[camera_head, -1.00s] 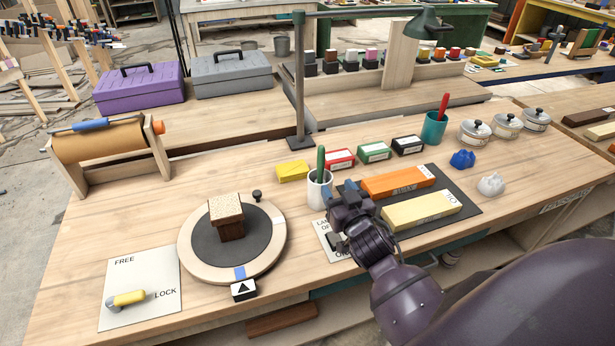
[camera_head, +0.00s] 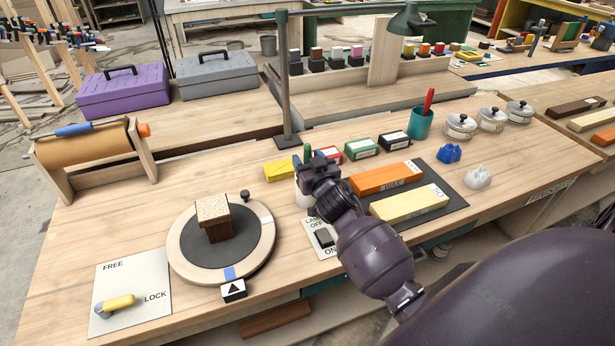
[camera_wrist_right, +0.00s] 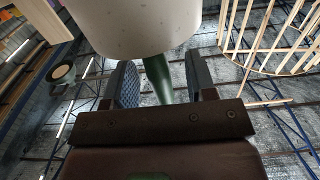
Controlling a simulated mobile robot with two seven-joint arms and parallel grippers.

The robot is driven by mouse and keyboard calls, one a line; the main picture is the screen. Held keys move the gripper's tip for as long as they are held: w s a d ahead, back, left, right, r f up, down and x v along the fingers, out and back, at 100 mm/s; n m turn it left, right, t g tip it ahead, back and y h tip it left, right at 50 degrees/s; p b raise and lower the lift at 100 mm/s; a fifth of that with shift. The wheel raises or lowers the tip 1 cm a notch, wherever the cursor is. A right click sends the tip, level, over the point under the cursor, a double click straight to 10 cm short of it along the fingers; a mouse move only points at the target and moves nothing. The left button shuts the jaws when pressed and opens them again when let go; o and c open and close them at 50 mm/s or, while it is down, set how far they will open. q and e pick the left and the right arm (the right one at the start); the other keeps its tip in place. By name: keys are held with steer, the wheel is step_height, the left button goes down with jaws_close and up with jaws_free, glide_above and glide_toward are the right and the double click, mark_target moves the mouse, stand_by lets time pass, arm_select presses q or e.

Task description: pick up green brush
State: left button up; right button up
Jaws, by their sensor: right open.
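The green brush (camera_head: 307,151) stands in a white cup (camera_head: 302,192); only the top of its handle shows in the head view. My right gripper (camera_head: 318,162) is in front of the cup and hides much of it and of the brush. In the right wrist view, the green handle (camera_wrist_right: 158,78) lies between the two open fingers, with the pale cup (camera_wrist_right: 130,25) beyond. I cannot tell whether a finger touches the handle. My left gripper is not in view.
A turntable (camera_head: 263,243) with a small brown block stands to the left. Orange (camera_head: 386,178) and yellow (camera_head: 409,204) stones lie on a dark mat to the right. Small boxes, a teal cup (camera_head: 419,124) and a lamp post (camera_head: 285,85) stand behind. A switch panel (camera_head: 313,243) is near the front.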

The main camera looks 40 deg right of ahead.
steer(key=shift+w+d, duration=0.1)
steer(key=shift+w, duration=0.15)
steer(key=shift+c, duration=0.3)
steer(key=c, duration=0.7)
jaws_close()
steer(key=shift+r, duration=0.1)
